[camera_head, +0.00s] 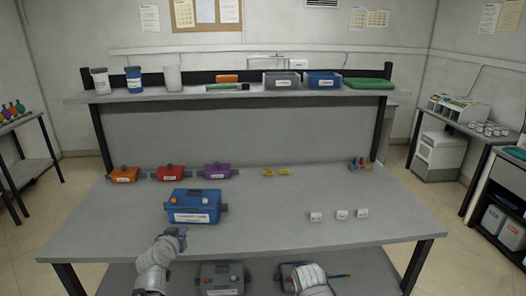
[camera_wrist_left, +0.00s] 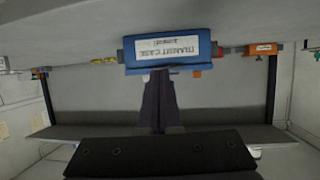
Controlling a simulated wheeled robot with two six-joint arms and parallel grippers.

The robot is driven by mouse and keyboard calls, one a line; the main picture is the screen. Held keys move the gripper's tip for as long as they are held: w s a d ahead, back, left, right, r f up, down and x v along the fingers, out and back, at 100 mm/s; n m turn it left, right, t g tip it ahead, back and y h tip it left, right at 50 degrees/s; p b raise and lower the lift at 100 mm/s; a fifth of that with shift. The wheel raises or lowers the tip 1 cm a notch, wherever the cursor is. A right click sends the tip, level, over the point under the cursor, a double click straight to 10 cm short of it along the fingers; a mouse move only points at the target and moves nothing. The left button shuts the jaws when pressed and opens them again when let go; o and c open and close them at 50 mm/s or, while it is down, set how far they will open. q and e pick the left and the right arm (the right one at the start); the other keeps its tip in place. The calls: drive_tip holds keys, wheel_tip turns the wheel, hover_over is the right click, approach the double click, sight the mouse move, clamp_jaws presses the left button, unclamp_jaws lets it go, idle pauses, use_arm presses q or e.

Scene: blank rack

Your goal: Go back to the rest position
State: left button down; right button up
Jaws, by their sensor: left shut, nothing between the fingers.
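My left gripper (camera_head: 178,234) is at the front edge of the workbench, just in front of the blue transit case (camera_head: 192,207). Its fingers (camera_wrist_left: 158,103) are shut and empty in the left wrist view. The transit case also shows in that upside-down view (camera_wrist_left: 168,50), beyond the fingertips. Whether the fingertips touch it is unclear, but they do not grip it.
The workbench (camera_head: 270,230) holds orange (camera_head: 124,175), red (camera_head: 170,173) and purple (camera_head: 217,171) cases, yellow pieces (camera_head: 276,172) and white labelled blocks (camera_head: 339,214). A raised shelf (camera_head: 225,95) carries cups and bins. Grey bins (camera_head: 222,279) sit below.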

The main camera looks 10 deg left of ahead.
use_arm(q)
drive_tip(key=s+d+f+m+g+h+p, duration=0.1)
drive_tip(key=s+d+f+m+g+h, duration=0.2)
drive_tip(key=d, duration=0.7)
drive_tip(key=s+d+f+m+g+h, duration=0.1)
drive_tip(key=d+f+g, duration=0.3)
drive_tip(key=d, duration=0.6)
drive_tip(key=s+d+f+g+y, duration=0.2)
drive_tip(key=s+d+g, duration=0.1)
drive_tip(key=s, duration=0.5)
drive_tip(key=s+d+f+m+g+y+p, duration=0.1)
drive_tip(key=s+d+f+g+y, duration=0.1)
drive_tip(key=s+d, duration=0.4)
drive_tip(key=shift+s+g, duration=0.9)
drive_tip(key=shift+s, duration=0.05)
drive_tip(key=shift+f, duration=0.1)
